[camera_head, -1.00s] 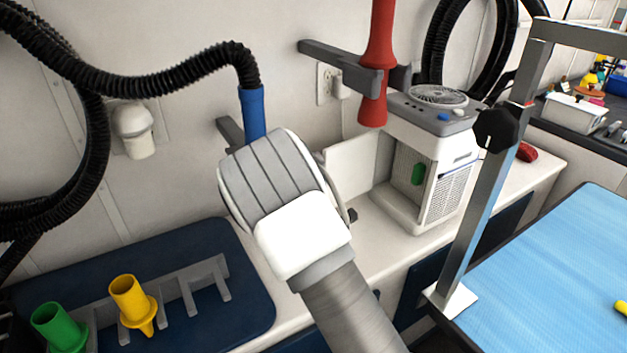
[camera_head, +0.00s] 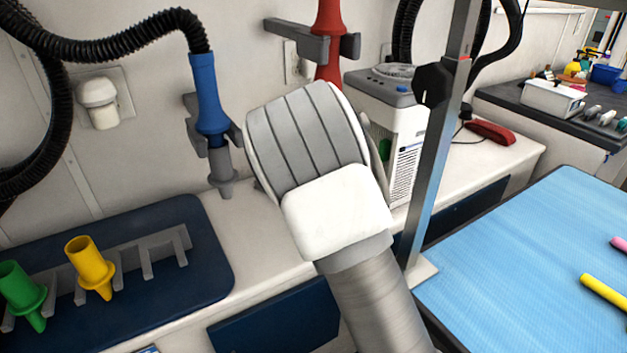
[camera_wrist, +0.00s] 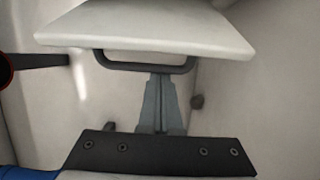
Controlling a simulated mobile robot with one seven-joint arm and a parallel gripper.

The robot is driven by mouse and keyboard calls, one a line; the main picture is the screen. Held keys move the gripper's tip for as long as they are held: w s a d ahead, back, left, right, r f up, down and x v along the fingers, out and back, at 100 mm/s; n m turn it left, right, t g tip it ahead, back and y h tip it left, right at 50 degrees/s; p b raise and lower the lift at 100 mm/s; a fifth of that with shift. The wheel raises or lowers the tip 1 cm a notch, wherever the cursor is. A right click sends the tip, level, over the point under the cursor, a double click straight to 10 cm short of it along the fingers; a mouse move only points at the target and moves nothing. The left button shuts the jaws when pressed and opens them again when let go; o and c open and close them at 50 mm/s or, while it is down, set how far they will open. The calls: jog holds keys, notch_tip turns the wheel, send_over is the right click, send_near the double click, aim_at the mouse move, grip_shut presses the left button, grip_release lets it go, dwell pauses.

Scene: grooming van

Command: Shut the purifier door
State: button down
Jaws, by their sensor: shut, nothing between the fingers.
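The purifier (camera_head: 408,127) is a white box with a grey top and a round fan grille, on the counter behind my arm. A green part (camera_head: 385,150) shows in its open front. My arm hides most of the door; a narrow pale strip beside the arm may be its edge. In the wrist view, a white panel, apparently the door (camera_wrist: 150,22), spans the top, with a dark loop handle (camera_wrist: 150,66) at its lower edge. My gripper (camera_wrist: 158,78) is shut and empty, its fingertips at or just below the handle; contact is unclear. The head view hides my fingers.
A grey post (camera_head: 437,150) stands right of the purifier, by the blue grooming table (camera_head: 530,260). A blue nozzle (camera_head: 208,95) on a black hose hangs left of my arm. A red nozzle (camera_head: 328,40) hangs behind. A navy mat (camera_head: 205,250) lies front left.

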jog(key=d, duration=0.1)
jog(key=d+b, duration=0.1)
jog(key=d, duration=0.1)
jog(key=d+b, duration=0.1)
jog(key=shift+s+d+f, duration=0.1)
jog(key=shift+s+d, duration=0.25)
jog(key=shift+d+b, duration=0.4)
jog(key=shift+d, duration=0.8)
jog(key=shift+a, duration=0.1)
